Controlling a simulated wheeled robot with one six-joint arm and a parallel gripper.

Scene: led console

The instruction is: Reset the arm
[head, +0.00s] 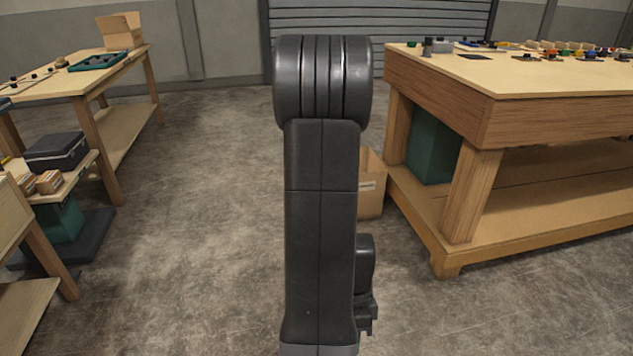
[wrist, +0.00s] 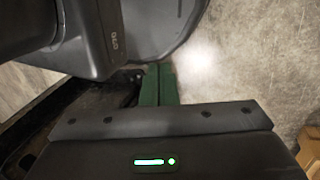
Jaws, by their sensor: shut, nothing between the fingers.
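My arm stands upright and folded in the middle of the head view, its dark grey links filling the centre. In the wrist view, my gripper (wrist: 158,72) shows as two green fingers side by side, shut with nothing between them. Dark parts of my own body fill the upper left of that view, close to the fingers. In the head view, a dark part of my arm's end shows low beside the upright link, but the fingers cannot be made out there.
A large wooden workbench (head: 480,122) with small coloured parts stands at right. A cardboard box (head: 371,185) is on the floor beside it, partly behind my arm. At left are a wooden table (head: 78,82) and a low shelf with a black case (head: 57,152). Concrete floor between is clear.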

